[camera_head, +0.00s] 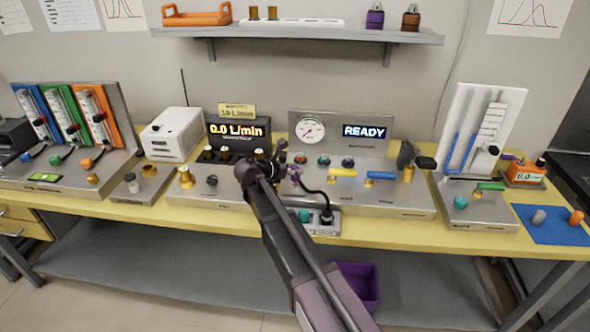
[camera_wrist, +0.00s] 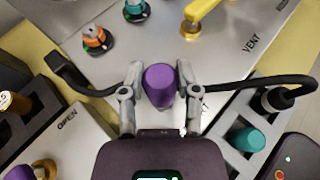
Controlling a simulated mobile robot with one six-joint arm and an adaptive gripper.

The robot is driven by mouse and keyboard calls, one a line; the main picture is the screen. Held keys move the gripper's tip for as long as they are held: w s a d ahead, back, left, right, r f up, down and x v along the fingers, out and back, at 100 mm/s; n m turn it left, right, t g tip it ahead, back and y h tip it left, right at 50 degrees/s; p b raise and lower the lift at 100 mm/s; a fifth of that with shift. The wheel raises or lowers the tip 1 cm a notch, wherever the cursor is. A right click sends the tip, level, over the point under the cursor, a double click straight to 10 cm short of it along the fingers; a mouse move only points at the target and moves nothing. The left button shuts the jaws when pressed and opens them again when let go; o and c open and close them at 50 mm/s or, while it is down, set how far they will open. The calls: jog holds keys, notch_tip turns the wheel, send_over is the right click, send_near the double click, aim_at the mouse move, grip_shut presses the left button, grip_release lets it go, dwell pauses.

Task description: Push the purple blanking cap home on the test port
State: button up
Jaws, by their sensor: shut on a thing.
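A purple cap (camera_wrist: 160,84) stands between the two fingertips of my gripper (camera_wrist: 160,88) in the wrist view. The grey fingers are shut on its sides, one left and one right. The cap's top faces the camera, so what is under it is hidden; I cannot tell whether it sits on the test port or how far down it is. In the head view my gripper (camera_head: 287,172) is over the front of the steel panel (camera_head: 385,200), and my arm hides part of that panel.
A black hose (camera_wrist: 250,82) runs close by on the right to a fitting beside a teal cap (camera_wrist: 249,139). An orange-topped port (camera_wrist: 96,38) and yellow lever (camera_wrist: 202,10) stand beyond. The display (camera_head: 364,132) reads READY.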

aim_at(296, 167)
jog(key=shift+f+b, duration=1.05)
jog(key=shift+f, duration=0.1)
jog(key=o, duration=1.1)
jog(key=shift+r, duration=0.2)
notch_tip(296, 167, up, 9)
jog(key=p, duration=0.9)
jog(key=shift+d, duration=0.15)
dwell(0.3)
